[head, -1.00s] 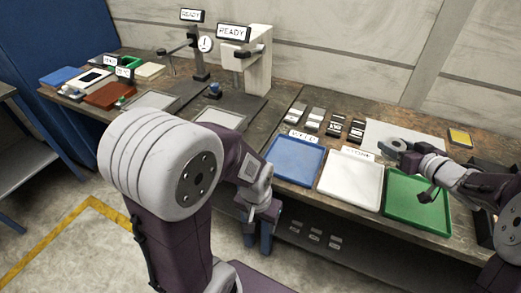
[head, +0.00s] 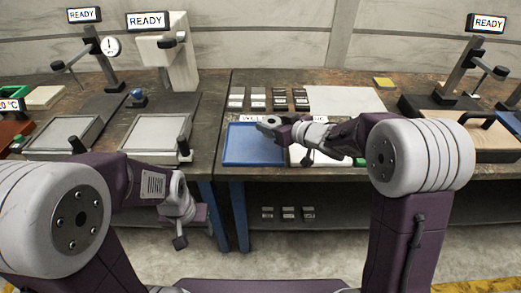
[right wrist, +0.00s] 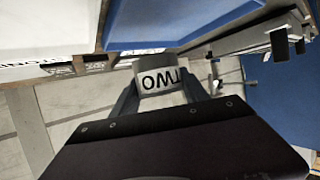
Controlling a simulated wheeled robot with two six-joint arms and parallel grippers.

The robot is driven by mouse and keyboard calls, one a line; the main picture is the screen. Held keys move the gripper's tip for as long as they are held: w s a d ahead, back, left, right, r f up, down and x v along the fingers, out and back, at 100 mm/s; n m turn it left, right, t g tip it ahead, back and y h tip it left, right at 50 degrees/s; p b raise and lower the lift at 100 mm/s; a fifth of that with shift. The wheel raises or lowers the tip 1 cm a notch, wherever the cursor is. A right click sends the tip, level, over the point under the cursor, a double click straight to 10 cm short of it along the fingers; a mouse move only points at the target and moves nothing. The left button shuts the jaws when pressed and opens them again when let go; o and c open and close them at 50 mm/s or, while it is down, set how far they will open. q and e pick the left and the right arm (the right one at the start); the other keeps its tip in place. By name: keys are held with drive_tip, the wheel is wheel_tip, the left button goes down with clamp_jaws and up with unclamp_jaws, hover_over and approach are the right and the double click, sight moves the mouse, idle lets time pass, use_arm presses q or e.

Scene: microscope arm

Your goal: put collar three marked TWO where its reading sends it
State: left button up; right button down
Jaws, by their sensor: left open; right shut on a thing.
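Collar three is a grey ring with a white label reading TWO, upside down in the right wrist view (right wrist: 160,80). My right gripper (head: 272,125) is shut on it, with a finger on either side. In the head view the gripper is above the far part of the blue tray (head: 250,155), near the white tray (head: 297,157). The wrist view also shows the blue tray (right wrist: 190,22) and white tray (right wrist: 50,25). My left gripper (head: 192,232) is open and empty, low in front of the table edge. The green tray (head: 360,162) is almost wholly hidden by my right arm.
Several small dark and pale blocks (head: 280,98) lie behind the trays beside a pale mat (head: 345,100). Stands with READY signs (head: 147,21) and a dial (head: 111,46) are at the left; another READY stand (head: 487,24) is at the right. The tray signs are partly covered.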

sight(263, 150)
drive_tip(key=shift+s+a+f+b, duration=0.55)
drive_tip(key=shift+s+a+f, duration=0.35)
drive_tip(key=shift+a, duration=0.2)
drive_tip(key=shift+s+a, duration=0.1)
drive_tip(key=shift+a, duration=0.05)
wheel_tip(263, 150, down, 4)
drive_tip(key=b, duration=0.2)
drive_tip(key=shift+f+b, duration=0.15)
drive_tip(key=shift+b, duration=0.15)
drive_tip(key=c, duration=0.6)
unclamp_jaws()
drive_tip(key=shift+f, duration=0.1)
use_arm(q)
wheel_tip(263, 150, down, 5)
drive_tip(key=shift+r, duration=0.15)
